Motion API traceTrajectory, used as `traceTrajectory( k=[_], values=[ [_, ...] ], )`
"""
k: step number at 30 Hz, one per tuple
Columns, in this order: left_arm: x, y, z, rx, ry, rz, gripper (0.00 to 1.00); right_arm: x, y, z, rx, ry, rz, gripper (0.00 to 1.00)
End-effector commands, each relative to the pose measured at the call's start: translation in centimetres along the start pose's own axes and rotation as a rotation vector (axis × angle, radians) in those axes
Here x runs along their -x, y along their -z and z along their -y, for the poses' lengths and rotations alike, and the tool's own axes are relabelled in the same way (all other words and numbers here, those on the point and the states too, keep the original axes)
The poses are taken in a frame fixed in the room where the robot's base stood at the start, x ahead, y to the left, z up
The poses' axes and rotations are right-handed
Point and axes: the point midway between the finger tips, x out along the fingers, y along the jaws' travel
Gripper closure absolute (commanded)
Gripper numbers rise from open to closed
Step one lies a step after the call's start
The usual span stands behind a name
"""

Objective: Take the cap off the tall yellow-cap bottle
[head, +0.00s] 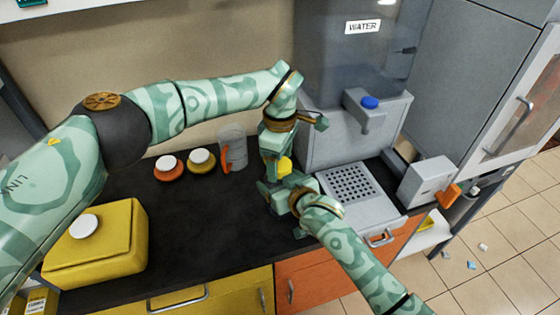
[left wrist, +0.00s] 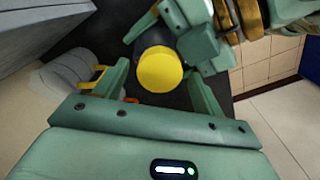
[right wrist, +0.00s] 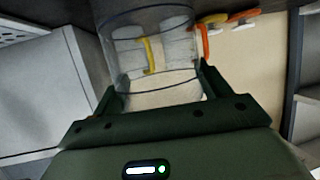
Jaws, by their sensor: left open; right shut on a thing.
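The yellow cap (head: 285,166) shows between my two grippers over the dark counter. In the left wrist view the yellow cap (left wrist: 160,70) is seen from above, between the spread fingers of my left gripper (left wrist: 160,84). My left gripper (head: 279,158) is open, pointing down over the cap, with gaps beside it. My right gripper (head: 288,192) is shut on the clear bottle body, below the cap. In the right wrist view the clear bottle (right wrist: 150,92) stands between the fingers. In the head view my grippers mostly hide the bottle.
A clear jug with an orange handle (head: 238,152) stands behind at the left, near two white-lidded containers, orange (head: 168,173) and yellow (head: 201,169). A yellow canister (head: 100,262) stands front left. The water dispenser (head: 350,135) with its grate (head: 349,184) is close on the right.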

Motion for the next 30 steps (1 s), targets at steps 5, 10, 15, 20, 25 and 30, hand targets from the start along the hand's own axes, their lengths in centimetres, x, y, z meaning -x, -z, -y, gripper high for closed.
traceTrajectory(
  k=[5,10,15,20,25,30],
  values=[
    [2.7,0.1,-0.1,0.0,-0.003,-0.002,0.31,0.0,-0.1,0.0,0.0,0.0,0.003,0.87],
    [4.3,0.1,-0.3,0.0,-0.013,-0.004,0.35,0.0,-0.1,0.0,0.0,0.0,0.002,0.87],
    [6.3,0.1,-0.6,-0.256,-0.025,-0.008,0.35,0.0,-0.1,0.0,0.0,0.0,0.002,0.87],
    [7.0,0.0,-0.3,-0.589,-0.014,-0.006,0.35,0.0,-0.1,0.0,0.0,0.0,0.002,0.87],
    [6.9,0.0,-0.1,-0.813,-0.001,0.0,0.35,0.0,-0.1,0.0,0.0,0.0,0.002,0.87],
    [5.2,-0.1,0.0,-0.869,0.001,0.002,0.35,0.0,-0.1,0.0,0.0,0.0,0.002,0.87]
  ],
)
